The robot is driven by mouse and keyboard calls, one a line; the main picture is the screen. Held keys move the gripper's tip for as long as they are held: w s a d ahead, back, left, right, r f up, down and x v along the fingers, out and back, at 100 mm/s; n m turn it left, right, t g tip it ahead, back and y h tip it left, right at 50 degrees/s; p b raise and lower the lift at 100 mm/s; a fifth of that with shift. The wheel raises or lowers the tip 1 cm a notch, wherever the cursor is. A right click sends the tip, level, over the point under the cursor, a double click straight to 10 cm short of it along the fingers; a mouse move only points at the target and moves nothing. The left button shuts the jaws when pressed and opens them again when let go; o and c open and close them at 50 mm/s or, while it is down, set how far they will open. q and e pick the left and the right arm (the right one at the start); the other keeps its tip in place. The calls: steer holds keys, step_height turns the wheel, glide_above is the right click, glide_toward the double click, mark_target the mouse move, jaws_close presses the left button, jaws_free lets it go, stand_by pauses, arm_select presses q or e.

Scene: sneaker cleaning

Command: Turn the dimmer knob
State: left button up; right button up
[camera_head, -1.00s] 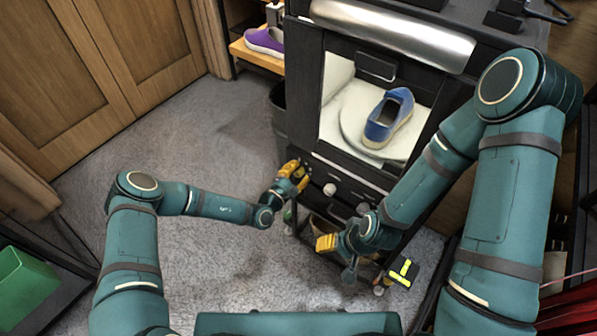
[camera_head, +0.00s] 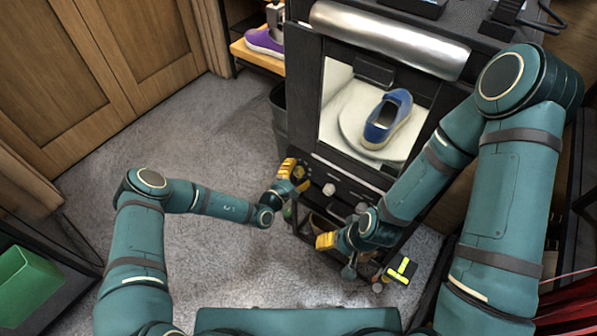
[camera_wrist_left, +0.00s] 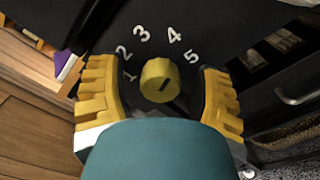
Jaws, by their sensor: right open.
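The dimmer knob (camera_wrist_left: 160,80) is a round yellow knob on a black panel, with white numbers 1 to 5 arched around it in the left wrist view. My left gripper (camera_wrist_left: 160,86) is open, with one yellow finger on each side of the knob and a visible gap to both. In the head view, my left gripper (camera_head: 297,175) is at the left end of the cabinet's front panel, and the knob cannot be made out there. My right gripper (camera_head: 335,242) is open and lower, in front of the cabinet.
The black cabinet (camera_head: 303,95) holds a blue sneaker (camera_head: 378,128) on a white round plate (camera_head: 355,112) in its lit chamber. White knobs (camera_head: 329,189) are right of my left gripper. A purple shoe (camera_head: 264,42) sits on a shelf. The carpet (camera_head: 200,130) at left is clear.

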arm_select(q)
steer(key=v, duration=1.2)
stand_by(0.4)
